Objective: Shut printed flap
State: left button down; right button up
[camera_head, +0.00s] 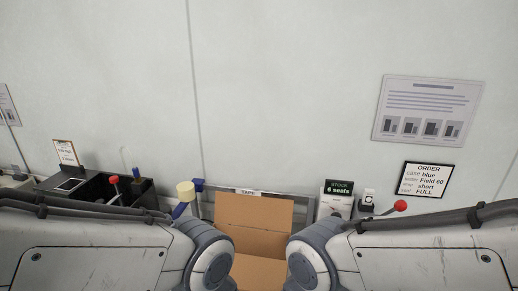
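An open cardboard box (258,243) stands low in the middle of the head view, between my two arms. Its back flap (254,211) stands up, tilted back, and looks plain brown with no print that I can make out. Another brown panel (258,272) shows at the bottom edge. My arms hide the box's left and right sides. My left and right arms come in from the lower corners, and both grippers are out of the picture below.
A dark bin with a red-knobbed lever (114,180) stands at left, beside a clipboard (66,152). A cream roll (185,190) is near my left arm. A "STOCK 6 seals" sign (339,187) and another red knob (400,205) are at right. An order card (425,180) hangs behind.

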aim_at(267, 214)
jog(key=z, duration=1.15)
jog(key=i, duration=0.5)
jog(key=u, duration=0.85)
